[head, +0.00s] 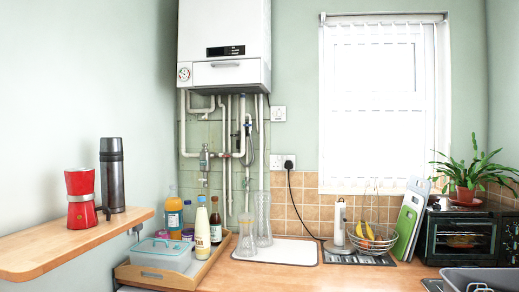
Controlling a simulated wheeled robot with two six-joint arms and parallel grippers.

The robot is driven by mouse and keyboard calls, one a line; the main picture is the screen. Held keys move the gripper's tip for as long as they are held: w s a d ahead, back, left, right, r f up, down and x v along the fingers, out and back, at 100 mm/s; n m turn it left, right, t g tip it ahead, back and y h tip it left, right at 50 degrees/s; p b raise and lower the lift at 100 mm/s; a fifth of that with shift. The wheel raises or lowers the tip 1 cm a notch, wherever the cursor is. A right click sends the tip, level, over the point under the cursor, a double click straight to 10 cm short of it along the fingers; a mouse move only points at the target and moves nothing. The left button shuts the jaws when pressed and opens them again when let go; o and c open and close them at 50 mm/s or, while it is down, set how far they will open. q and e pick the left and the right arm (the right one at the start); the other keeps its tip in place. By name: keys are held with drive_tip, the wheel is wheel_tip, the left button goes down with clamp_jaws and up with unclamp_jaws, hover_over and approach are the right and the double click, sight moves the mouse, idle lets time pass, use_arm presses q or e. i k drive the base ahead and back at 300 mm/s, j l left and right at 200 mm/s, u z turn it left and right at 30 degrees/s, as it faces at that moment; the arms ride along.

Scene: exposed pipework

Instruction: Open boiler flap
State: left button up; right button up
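The white boiler (222,35) hangs on the back wall, left of the window, in the head view. Its lower front has a flap (225,73) with a thin dark handle line near the flap's top edge. The flap looks closed. A dark display (225,51) sits just above it, and a round gauge (184,73) is at the lower left. Neither of my grippers shows in the head view.
Pipes (228,140) run down below the boiler. A tray of bottles (155,278), glass vases (264,218) and a fruit basket (372,236) stand on the counter.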

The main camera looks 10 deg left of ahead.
sight(238, 71)
drive_tip(key=i+z, duration=0.15)
drive_tip(key=i, duration=0.35)
drive_tip(key=i+j+z, duration=0.1)
drive_tip(key=i, duration=0.35)
drive_tip(key=i+j+z, duration=0.15)
drive_tip(key=i, duration=0.35)
